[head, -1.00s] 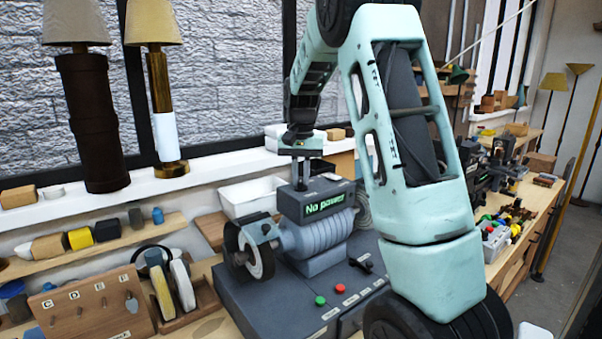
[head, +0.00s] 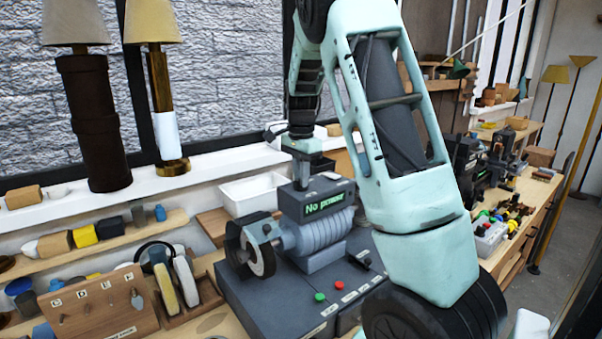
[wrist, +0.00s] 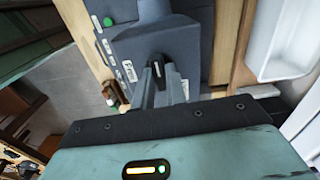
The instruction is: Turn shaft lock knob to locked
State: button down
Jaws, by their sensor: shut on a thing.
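The grey grinder-like machine (head: 325,250) stands on the bench, with a lit green "No power" display (head: 324,204) on its upper box. My gripper (head: 301,183) points down onto the top of that box. In the wrist view my gripper (wrist: 163,76) has its two grey fingers closed around a small black knob (wrist: 158,68). Its pointer position is hard to read, partly covered by the fingers. A small white label (wrist: 129,70) lies beside it. In the head view the knob is hidden by the fingers.
Green button (head: 319,297), red button (head: 338,284) and a black lever (head: 362,257) sit on the machine's base. A wheel (head: 262,255) is at its left end. A white tray (head: 253,190) stands behind. A wooden peg board (head: 98,308) is at left.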

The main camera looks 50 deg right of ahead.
jog(key=shift+r+m, duration=0.1)
jog(key=shift+m, duration=0.3)
jog(key=shift+d, duration=0.1)
jog(key=c, duration=1.4)
grip_release()
jog(key=shift+c, duration=0.2)
notch_tip(320, 180, up, 17)
jog(key=b, duration=0.3)
jog(key=shift+r, duration=0.15)
